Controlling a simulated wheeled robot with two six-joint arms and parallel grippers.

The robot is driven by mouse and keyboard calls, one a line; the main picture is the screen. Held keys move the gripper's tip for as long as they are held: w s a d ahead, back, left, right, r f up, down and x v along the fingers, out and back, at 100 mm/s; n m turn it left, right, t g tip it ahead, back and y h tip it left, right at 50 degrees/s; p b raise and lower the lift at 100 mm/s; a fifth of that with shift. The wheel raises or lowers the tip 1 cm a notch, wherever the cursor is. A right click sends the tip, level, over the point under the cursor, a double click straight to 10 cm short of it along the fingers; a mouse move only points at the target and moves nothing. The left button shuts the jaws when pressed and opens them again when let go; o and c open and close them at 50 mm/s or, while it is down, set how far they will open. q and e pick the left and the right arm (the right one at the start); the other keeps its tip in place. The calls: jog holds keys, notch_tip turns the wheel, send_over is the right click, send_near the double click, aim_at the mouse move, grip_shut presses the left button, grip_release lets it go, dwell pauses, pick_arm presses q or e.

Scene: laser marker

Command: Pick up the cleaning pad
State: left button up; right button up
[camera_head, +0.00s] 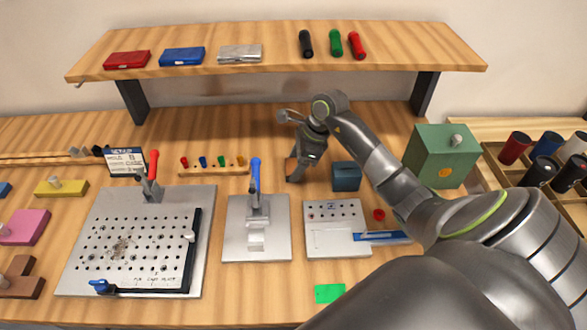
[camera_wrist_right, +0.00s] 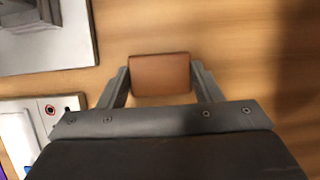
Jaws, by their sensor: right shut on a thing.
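A small brown pad (camera_wrist_right: 160,74), which looks like the cleaning pad, sits between the fingertips of my right gripper (camera_wrist_right: 160,82) in the right wrist view. The fingers touch it at both short ends, so the gripper is shut on it. In the head view my right gripper (camera_head: 297,170) points down near the back of the table, and a bit of the brown pad (camera_head: 290,167) shows at its left side. I cannot tell whether the pad touches the wood or is lifted. My left gripper is not in view.
A dark blue box (camera_head: 346,177) stands close to the right of the gripper. Metal fixtures with a blue-handled clamp (camera_head: 255,178) and a grey panel (camera_head: 335,212) lie in front. A green box (camera_head: 442,157) stands farther right. The wooden shelf (camera_head: 280,62) overhangs the back.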

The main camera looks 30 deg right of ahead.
notch_tip(320, 180, up, 10)
jog(key=b, duration=0.2)
dwell(0.4)
jog(key=shift+o, duration=1.2)
jog(key=shift+c, duration=0.8)
